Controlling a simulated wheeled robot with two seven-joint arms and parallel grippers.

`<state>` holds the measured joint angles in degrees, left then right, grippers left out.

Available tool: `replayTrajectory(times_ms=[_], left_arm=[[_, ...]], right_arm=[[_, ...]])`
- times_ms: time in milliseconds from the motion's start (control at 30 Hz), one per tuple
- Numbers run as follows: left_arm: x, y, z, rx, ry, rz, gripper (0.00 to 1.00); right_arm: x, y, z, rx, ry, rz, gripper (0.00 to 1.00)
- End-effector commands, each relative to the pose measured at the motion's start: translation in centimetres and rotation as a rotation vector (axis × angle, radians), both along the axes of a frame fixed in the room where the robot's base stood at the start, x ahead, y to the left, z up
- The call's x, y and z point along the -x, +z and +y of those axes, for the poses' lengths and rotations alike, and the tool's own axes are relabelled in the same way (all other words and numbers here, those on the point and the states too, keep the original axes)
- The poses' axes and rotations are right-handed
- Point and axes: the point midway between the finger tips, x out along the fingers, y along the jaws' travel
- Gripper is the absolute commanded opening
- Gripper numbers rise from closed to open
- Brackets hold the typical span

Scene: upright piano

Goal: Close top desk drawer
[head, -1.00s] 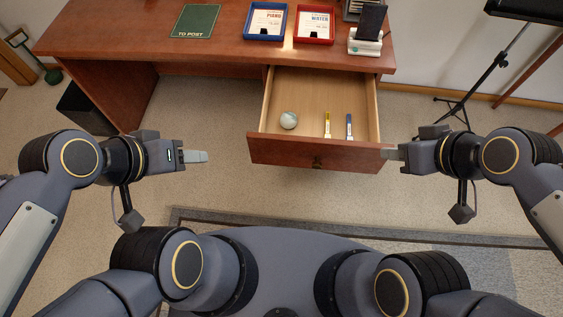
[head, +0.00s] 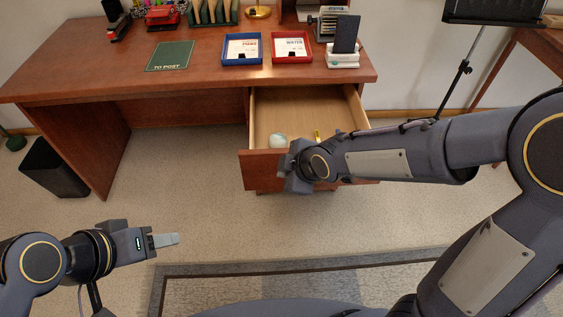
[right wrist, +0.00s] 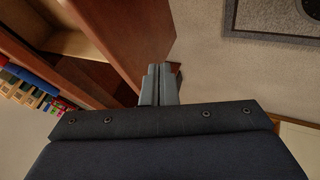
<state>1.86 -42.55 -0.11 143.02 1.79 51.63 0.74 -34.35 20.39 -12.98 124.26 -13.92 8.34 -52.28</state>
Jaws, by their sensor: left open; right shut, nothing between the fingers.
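The desk's top drawer (head: 262,165) is pulled out in the head view. A pale ball (head: 278,140) and a yellow pen-like item (head: 317,135) lie inside it. My right gripper (head: 292,182) is at the drawer's front panel, and my right forearm covers the panel's right part and some of the inside. In the right wrist view, the shut, empty fingers (right wrist: 160,84) are close to the brown front panel (right wrist: 135,40); I cannot tell whether they touch it. My left gripper (head: 168,239) is open and empty over the floor at lower left, apart from the desk.
The desk top (head: 120,75) holds a blue tray (head: 242,63), a red tray (head: 291,60), a green mat (head: 170,56) and a phone-like item on a white stand (head: 343,60). A black bin (head: 55,170) stands at left, a music stand (head: 462,70) at right. Floor before the drawer is clear.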

Motion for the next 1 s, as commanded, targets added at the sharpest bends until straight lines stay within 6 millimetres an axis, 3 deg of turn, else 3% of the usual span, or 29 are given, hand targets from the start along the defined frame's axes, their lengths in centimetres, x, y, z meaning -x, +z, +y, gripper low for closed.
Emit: replayTrajectory(times_ms=[67, 200, 333, 1000], left_arm=[[0.0, -0.7, 0.0, 0.000, 0.000, 0.000, 0.50], [0.0, -0.6, 0.0, 0.000, 0.000, 0.000, 0.50], [0.0, -0.6, 0.0, 0.000, 0.000, 0.000, 0.50], [0.0, -0.7, 0.0, 0.000, 0.000, 0.000, 0.50]], right_arm=[[-0.7, -1.7, 0.6, 0.002, -0.001, 0.004, 0.00], [-3.1, -1.2, 0.4, -0.002, -0.007, 0.001, 0.00], [-4.2, -1.2, 0.5, -0.001, -0.004, 0.001, 0.00], [-5.6, -1.2, 0.5, -0.001, -0.002, 0.002, 0.00]])
